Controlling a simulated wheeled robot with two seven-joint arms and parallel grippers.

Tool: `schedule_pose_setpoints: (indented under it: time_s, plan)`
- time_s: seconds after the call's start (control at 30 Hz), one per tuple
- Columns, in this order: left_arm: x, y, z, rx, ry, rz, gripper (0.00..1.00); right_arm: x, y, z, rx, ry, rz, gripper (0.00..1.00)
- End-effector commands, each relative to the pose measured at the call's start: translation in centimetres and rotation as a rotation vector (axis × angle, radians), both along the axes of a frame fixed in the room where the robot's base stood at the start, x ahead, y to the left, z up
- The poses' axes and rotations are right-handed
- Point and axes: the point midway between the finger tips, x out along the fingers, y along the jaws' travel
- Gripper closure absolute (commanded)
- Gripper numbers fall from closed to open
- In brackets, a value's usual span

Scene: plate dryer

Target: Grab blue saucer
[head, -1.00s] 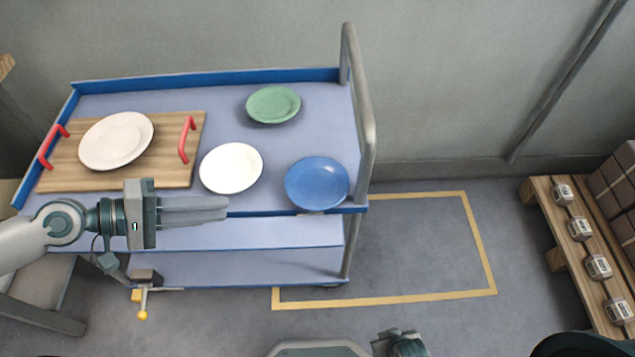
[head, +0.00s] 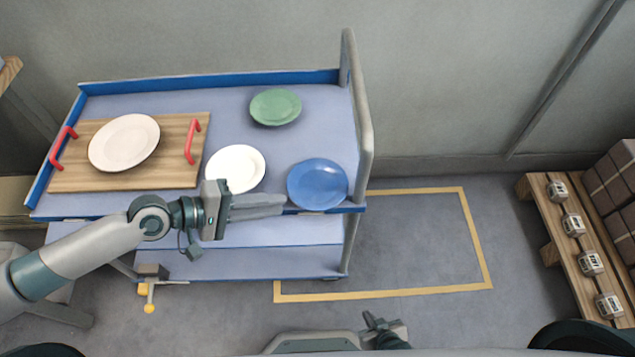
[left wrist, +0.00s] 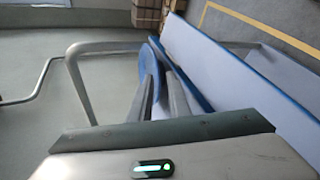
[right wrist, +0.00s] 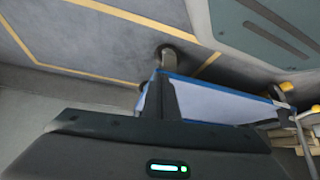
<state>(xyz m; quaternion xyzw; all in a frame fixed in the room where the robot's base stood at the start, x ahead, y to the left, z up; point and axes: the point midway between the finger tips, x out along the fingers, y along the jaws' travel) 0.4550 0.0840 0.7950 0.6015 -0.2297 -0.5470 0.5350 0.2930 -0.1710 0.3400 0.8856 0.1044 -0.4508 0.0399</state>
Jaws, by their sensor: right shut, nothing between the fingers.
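The blue saucer (head: 317,184) lies at the front right corner of the trolley top, its near rim at the front edge. My left gripper (head: 284,204) is open and empty, with its fingertips just left of the saucer's near rim. In the left wrist view the saucer (left wrist: 153,52) shows edge-on just beyond the spread fingers (left wrist: 158,80); whether they touch it I cannot tell. My right gripper (head: 370,319) is shut and empty, low near the bottom of the head view, away from the trolley.
The trolley top (head: 215,105) also bears a green plate (head: 275,107), a white plate (head: 236,168) and a wooden tray (head: 180,178) with another white plate (head: 124,142). A metal handle (head: 362,110) rises at the trolley's right end. A pallet (head: 560,235) stands far right.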

Motion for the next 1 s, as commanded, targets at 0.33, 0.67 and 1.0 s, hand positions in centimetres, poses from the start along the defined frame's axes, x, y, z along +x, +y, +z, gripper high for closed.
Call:
schedule_pose_setpoints:
  time_s: [0.33, 0.67, 1.0]
  plan:
    - [0.0, -0.1, -0.1, 0.001, 0.0, 0.0, 0.83, 0.0, 0.0, 0.0, 0.0, -0.002, 0.0, 1.0]
    - [0.6, -2.5, -0.5, -0.002, 0.001, 0.0, 0.83, -0.1, 0.7, 0.9, 0.015, -0.039, 0.008, 1.0]
    - [1.3, -4.7, -1.9, 0.001, 0.001, 0.0, 0.83, -2.3, -0.2, -0.4, -0.004, 0.017, 0.008, 1.0]
